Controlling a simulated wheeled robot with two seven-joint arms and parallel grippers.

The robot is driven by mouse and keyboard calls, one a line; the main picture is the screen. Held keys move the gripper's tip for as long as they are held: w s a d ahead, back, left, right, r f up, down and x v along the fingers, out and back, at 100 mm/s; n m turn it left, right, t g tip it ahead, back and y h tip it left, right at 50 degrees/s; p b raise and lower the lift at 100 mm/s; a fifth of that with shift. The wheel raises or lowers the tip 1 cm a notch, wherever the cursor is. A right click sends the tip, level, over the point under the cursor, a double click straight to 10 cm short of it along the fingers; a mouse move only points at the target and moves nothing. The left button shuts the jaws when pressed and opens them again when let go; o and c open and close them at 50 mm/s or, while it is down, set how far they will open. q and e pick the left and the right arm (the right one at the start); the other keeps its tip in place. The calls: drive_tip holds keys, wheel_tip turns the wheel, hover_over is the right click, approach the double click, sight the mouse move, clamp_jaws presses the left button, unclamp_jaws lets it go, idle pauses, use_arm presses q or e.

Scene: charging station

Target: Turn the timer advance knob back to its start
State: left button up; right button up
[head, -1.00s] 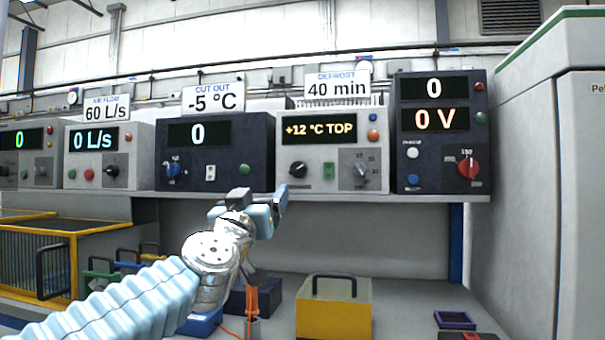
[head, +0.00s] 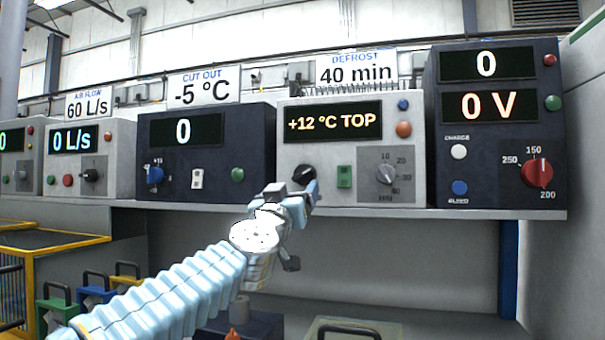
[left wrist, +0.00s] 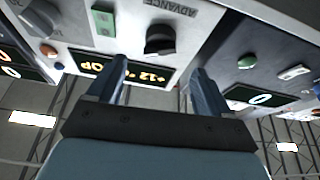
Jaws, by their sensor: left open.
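The timer advance knob (head: 304,174) is a black round knob on the lower left of the light grey defrost unit (head: 330,155). In the left wrist view the same knob (left wrist: 160,40) appears upside down beside the word ADVANCE. My left gripper (head: 301,193) is just in front of and below the knob in the head view. In the wrist view its two fingers (left wrist: 155,82) are apart, with the knob beyond the gap between them and nothing held. Whether a finger touches the knob is unclear. My right gripper is not in view.
On the same unit are a green switch (head: 344,176) and a grey dial with numbers (head: 386,174). A dark cut-out unit (head: 215,150) stands to the left and a dark voltage unit (head: 496,125) to the right. All stand on a grey shelf (head: 420,212).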

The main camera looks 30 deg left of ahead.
sight(302, 177)
use_arm(q)
drive_tip(key=p+x, duration=0.2)
drive_tip(key=x, duration=0.6)
drive_tip(key=shift+r+p, duration=0.1)
drive_tip(key=shift+p, duration=0.2)
drive_tip(key=c, duration=1)
